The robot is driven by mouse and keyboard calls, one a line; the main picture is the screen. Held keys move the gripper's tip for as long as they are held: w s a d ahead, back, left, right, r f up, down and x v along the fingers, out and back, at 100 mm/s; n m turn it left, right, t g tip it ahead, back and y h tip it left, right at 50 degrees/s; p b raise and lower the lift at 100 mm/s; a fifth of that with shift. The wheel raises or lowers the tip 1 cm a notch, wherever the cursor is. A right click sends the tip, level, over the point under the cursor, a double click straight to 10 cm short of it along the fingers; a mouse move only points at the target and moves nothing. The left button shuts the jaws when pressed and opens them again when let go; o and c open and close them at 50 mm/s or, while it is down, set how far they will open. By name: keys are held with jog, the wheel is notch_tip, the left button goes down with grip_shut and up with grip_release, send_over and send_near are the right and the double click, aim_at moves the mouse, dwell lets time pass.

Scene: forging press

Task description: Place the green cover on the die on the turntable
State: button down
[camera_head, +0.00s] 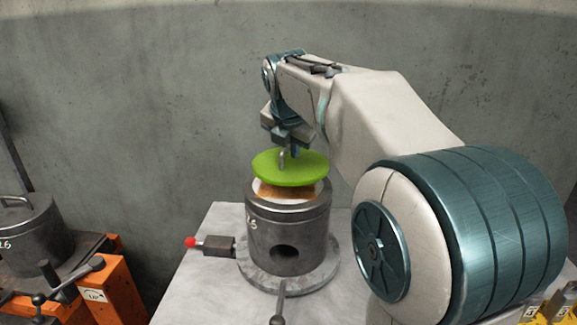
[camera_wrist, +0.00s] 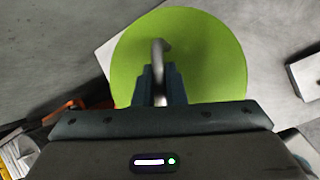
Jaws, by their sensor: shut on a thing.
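The green cover (camera_head: 290,170) is a flat round disc with a metal hook-like handle on top. My gripper (camera_head: 286,150) is shut on that handle from above. In the wrist view the green cover (camera_wrist: 195,60) lies under the gripper (camera_wrist: 160,92), with the handle (camera_wrist: 160,50) between the fingers. The grey cylindrical die (camera_head: 268,238) stands on the round turntable (camera_head: 325,275), with a pale, orange-brown top. The cover is over the die's top and looks slightly tilted. A narrow gap seems to show between them; I cannot tell whether they touch at the back.
A fitting with a red knob (camera_head: 190,242) sticks out left of the turntable, and a rod (camera_head: 280,300) at its front. On the left, another grey cylinder (camera_head: 32,235) with a handle stands by an orange frame (camera_head: 118,285). A concrete wall (camera_head: 150,110) is behind.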

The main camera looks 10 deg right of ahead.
aim_at(288, 162)
jog(key=shift+a+f, duration=0.1)
jog(key=shift+a, duration=0.2)
jog(key=shift+f, duration=2.05)
jog(key=shift+f+b, duration=0.15)
jog(key=shift+b, duration=0.15)
jog(key=c, duration=1.5)
grip_release()
